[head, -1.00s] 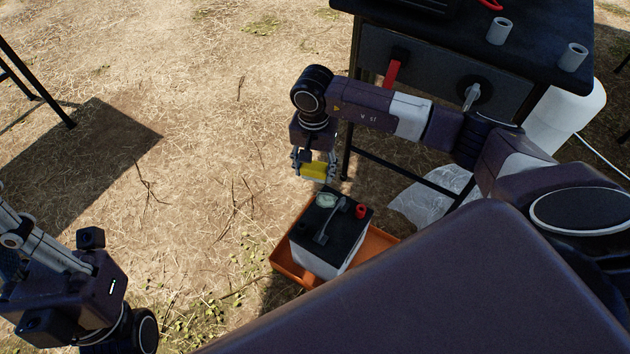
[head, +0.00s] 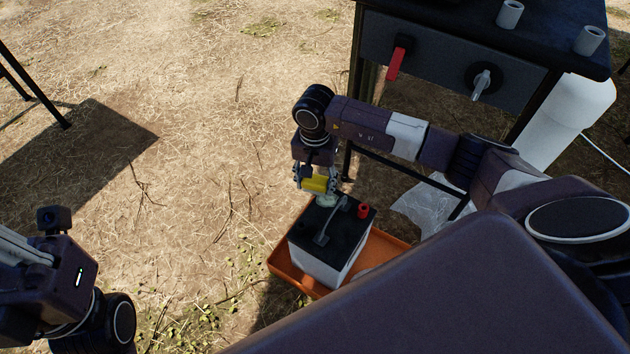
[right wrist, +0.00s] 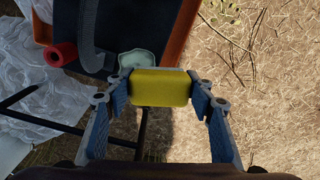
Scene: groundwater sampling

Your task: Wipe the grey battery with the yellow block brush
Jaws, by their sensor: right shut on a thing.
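The battery (head: 318,262) has a light grey body, a black top, a handle and a red cap, and stands upright in an orange tray (head: 283,272). My right gripper (head: 316,184) is shut on the yellow block brush (head: 315,184) at the battery's far edge. In the right wrist view the brush (right wrist: 160,87) sits between the two fingers, and the battery's black top (right wrist: 118,35) lies just beyond it. A pale round patch on the top is partly covered by the brush; I cannot tell if they touch. My left gripper is out of view; only its arm shows.
A dark table (head: 470,45) with a red-handled switch (head: 396,62) and grey cylinders stands behind, to the right. A white container (head: 565,125) and clear plastic sheeting (head: 428,203) are beside it. Dry, open ground lies to the left.

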